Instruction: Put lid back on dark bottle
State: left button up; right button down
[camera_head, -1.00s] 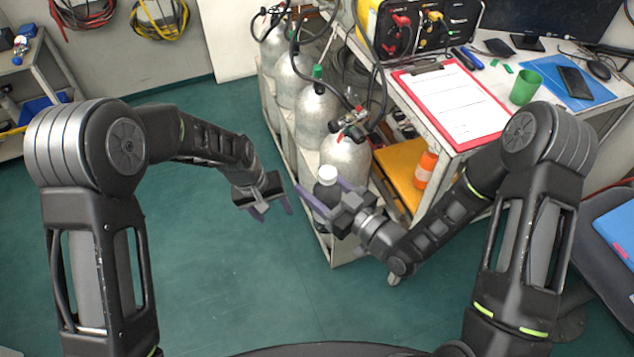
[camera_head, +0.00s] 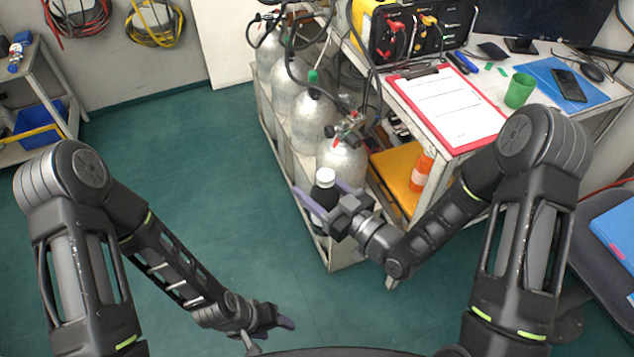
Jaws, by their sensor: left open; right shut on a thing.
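A dark bottle (camera_head: 324,195) with a white lid (camera_head: 325,176) on its top is at the near end of the cylinder rack. My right gripper (camera_head: 322,203) is shut on the dark bottle, its fingers on both sides of the body below the lid. The bottle looks upright; its lower part is partly hidden by the gripper. My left gripper (camera_head: 270,333) is open and empty, low in the view near my base, well apart from the bottle.
Several grey gas cylinders (camera_head: 313,118) stand in the rack (camera_head: 287,150) behind the bottle. A workbench at the right holds a red clipboard (camera_head: 447,106) and a green cup (camera_head: 519,91). An orange bottle (camera_head: 421,172) is on the shelf below. Green floor at the left is clear.

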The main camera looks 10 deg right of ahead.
jog(key=w+d+r+m+t+h, duration=0.2)
jog(key=w+d+r+m+h, duration=0.1)
jog(key=d, duration=0.4)
jog(key=w+d+r+m+t+h, duration=0.2)
jog(key=w+d+r+m+h, duration=0.1)
jog(key=w+d+h, duration=0.4)
jog(key=shift+d+r+m+h, duration=0.45)
jog(key=shift+m+h, duration=0.25)
jog(key=shift+m, duration=0.2)
